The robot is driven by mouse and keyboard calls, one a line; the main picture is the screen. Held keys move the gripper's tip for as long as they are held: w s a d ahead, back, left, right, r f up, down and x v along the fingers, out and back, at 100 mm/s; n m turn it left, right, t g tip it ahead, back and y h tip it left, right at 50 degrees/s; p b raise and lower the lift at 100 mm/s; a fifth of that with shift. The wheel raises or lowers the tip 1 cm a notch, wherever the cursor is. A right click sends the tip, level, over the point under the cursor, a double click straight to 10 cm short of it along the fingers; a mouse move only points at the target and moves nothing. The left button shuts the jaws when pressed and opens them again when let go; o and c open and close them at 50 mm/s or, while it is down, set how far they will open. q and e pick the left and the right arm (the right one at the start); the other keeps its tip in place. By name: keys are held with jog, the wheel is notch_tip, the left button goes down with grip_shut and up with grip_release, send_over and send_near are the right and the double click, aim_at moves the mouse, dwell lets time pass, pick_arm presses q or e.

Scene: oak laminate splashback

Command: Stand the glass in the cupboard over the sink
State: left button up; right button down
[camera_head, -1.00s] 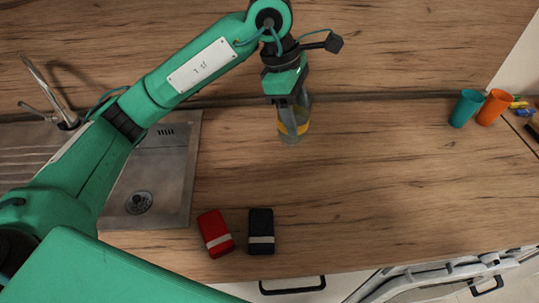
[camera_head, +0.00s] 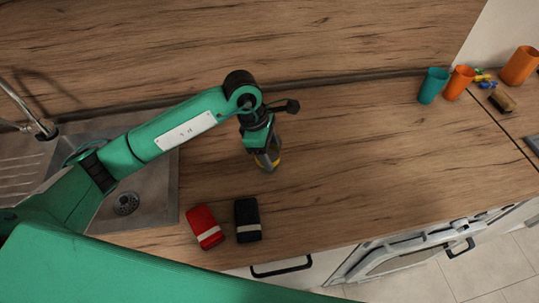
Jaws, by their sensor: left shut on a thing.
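The glass (camera_head: 275,155), clear with a yellow band, is in my left gripper (camera_head: 265,156) over the counter, right of the sink. The fingers are shut on it and hide part of it. The gripper points down, and I cannot tell whether the glass touches the counter. The steel sink (camera_head: 150,165) is at the left, partly covered by my left arm. The cupboard over the sink is not in view. My right gripper is not in view.
A red block (camera_head: 204,227) and a black block (camera_head: 247,220) lie near the counter's front edge. A teal cup (camera_head: 433,86) and orange cups (camera_head: 459,82) (camera_head: 520,65) stand at the back right with a brush (camera_head: 502,101). The counter (camera_head: 370,160) between is clear.

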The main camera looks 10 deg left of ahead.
pick_arm(q)
notch_tip(320, 180, down, 3)
jog(key=shift+f+p, duration=0.1)
jog(key=shift+p, duration=0.4)
jog(key=shift+f, duration=0.25)
jog(key=shift+f, duration=0.1)
jog(key=shift+f+b, duration=0.1)
jog(key=shift+b, duration=0.2)
jog(key=o, duration=1.1)
